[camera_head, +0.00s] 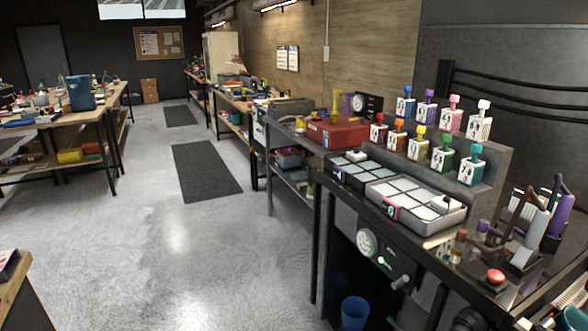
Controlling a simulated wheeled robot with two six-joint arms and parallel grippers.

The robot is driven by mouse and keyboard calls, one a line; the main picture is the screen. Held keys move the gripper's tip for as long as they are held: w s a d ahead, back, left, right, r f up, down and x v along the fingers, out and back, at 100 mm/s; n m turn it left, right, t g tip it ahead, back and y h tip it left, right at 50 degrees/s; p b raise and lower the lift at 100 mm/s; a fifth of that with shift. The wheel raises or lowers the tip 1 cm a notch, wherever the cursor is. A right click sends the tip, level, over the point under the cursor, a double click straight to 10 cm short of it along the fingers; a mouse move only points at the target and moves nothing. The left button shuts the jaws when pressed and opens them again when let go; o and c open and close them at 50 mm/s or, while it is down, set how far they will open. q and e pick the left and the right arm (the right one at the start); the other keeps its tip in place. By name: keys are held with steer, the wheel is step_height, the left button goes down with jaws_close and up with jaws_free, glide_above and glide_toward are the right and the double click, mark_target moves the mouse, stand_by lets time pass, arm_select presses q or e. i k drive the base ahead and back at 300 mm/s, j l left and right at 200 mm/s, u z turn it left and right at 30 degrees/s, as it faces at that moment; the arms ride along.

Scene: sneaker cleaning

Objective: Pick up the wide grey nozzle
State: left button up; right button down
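A small pale grey, wedge-shaped piece (522,257) stands among dark holders at the right end of the workbench. It may be the wide grey nozzle, but it is too small to tell for sure. Behind it, white and purple upright tools with dark handles (538,222) stand in a black holder. Neither of my grippers can be made out in the head view.
The dark workbench (480,268) carries divided trays (415,203), a stepped rack (490,195) of coloured pump bottles and a red button (495,276). A red box (338,133) sits farther back. A blue bin (354,313) stands below.

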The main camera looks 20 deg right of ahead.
mark_target(527, 252)
steer(key=z, duration=1.95)
